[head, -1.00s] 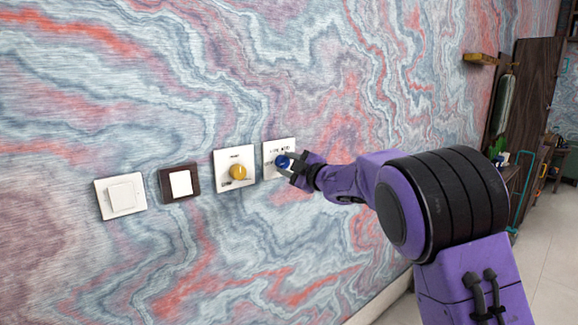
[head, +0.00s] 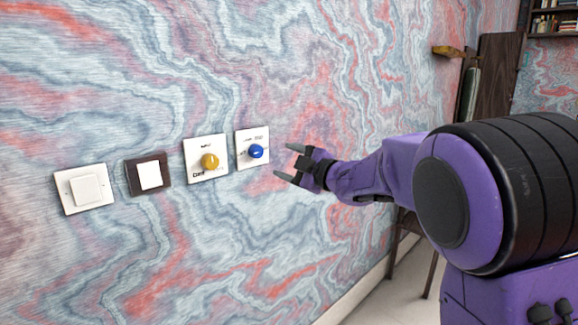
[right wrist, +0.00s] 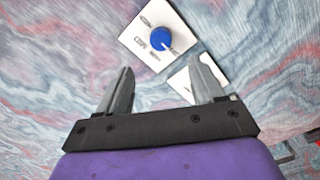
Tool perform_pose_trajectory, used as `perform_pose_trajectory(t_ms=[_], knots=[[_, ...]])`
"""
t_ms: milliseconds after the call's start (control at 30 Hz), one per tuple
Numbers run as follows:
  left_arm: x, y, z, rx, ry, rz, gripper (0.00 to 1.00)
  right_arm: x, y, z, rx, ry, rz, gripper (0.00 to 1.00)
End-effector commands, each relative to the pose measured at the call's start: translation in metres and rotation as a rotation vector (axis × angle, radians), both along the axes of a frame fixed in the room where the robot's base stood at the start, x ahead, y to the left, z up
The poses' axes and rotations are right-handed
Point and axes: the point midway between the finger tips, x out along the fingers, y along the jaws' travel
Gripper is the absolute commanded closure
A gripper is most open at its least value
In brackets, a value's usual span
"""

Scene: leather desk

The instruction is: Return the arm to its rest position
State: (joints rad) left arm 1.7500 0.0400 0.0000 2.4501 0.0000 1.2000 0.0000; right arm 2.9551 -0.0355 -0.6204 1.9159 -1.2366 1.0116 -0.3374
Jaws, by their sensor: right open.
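My right gripper (head: 285,162) is open and empty in the head view, to the right of the blue knob (head: 256,151) and apart from it. The purple right arm comes in from the right. In the right wrist view the two grey fingers of my right gripper (right wrist: 163,90) are spread wide with nothing between them. The blue knob (right wrist: 162,39) on its white plate (right wrist: 139,44) shows beyond the fingertips there. My left gripper is not in view.
On the patterned wall, left of the blue knob, are a yellow knob (head: 210,161), a dark-framed switch (head: 131,178) and a white switch (head: 86,188). A wooden shelf (head: 447,51) and a dark board (head: 497,78) stand at the right. Bare wall lies around the gripper.

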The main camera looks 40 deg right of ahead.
Motion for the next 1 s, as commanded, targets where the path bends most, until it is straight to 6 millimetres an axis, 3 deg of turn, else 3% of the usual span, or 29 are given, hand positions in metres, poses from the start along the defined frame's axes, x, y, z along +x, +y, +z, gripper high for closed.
perform_pose_trajectory(t_ms=[567,667,700,733,867,1000], knots=[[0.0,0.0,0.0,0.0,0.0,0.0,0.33,-0.002,0.0,0.001,0.012,0.0,0.002,0.33],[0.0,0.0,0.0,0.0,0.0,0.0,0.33,-0.004,-0.004,0.004,0.184,-0.055,-0.031,0.33],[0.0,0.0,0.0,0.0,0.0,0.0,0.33,-0.003,0.001,-0.002,0.315,-0.085,-0.045,0.33],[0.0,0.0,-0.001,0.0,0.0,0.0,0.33,0.0,0.007,-0.022,0.433,-0.086,-0.062,0.33],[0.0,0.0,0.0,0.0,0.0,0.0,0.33,0.006,0.028,-0.142,0.805,0.013,-0.19,0.33],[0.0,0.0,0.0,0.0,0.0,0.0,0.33,-0.022,0.047,-0.266,1.038,0.146,-0.38,0.33]])
